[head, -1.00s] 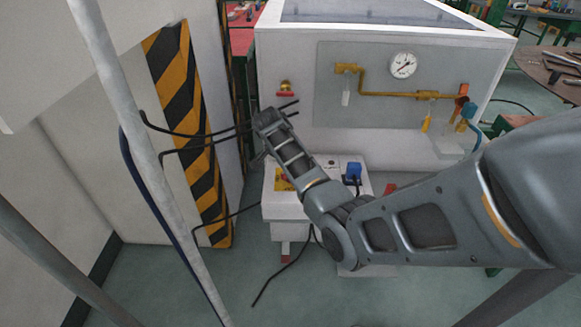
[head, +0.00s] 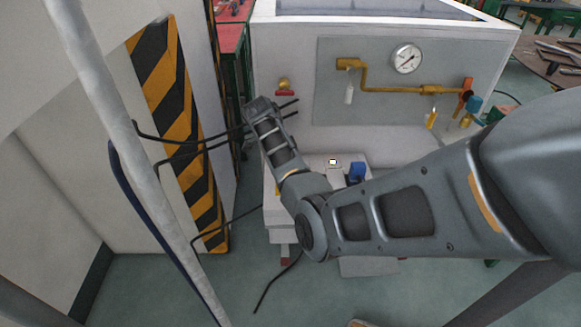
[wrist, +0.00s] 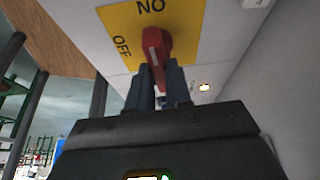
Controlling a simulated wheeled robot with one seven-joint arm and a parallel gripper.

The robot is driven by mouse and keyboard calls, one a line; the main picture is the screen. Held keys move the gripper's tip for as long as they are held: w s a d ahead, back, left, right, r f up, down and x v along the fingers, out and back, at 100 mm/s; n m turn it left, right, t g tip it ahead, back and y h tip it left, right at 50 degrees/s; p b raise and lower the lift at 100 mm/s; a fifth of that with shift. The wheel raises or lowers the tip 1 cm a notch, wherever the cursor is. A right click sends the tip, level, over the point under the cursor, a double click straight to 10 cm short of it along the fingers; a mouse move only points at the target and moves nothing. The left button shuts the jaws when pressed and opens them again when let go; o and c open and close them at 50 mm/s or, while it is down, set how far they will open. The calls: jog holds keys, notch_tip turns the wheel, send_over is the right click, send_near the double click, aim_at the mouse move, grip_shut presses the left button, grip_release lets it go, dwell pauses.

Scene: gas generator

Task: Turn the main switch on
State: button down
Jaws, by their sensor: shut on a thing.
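The main switch is a red rotary handle (wrist: 157,48) on a yellow plate (wrist: 185,22) in the wrist view. The plate has "OFF" at its left and letters reading "NO" at its top. The handle runs nearly up and down in that view, in line with the "NO" letters. My gripper (wrist: 159,78) is shut on the handle's lower end, one finger at each side. In the head view my arm hides the switch and most of the plate on the white box (head: 312,163).
A small light (head: 333,162) on the box glows. It also shows in the wrist view (wrist: 204,87). A blue socket (head: 357,173) stands beside it. Behind are a panel with a gauge (head: 407,58) and a brass pipe (head: 390,89). A striped yellow-black post (head: 177,110) stands at left.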

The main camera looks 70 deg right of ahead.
jog(key=shift+m, duration=0.4)
jog(key=c, duration=1)
grip_release()
jog(key=shift+c, duration=0.2)
jog(key=shift+b+v, duration=0.4)
jog(key=shift+v, duration=3.5)
jog(key=shift+d, duration=0.1)
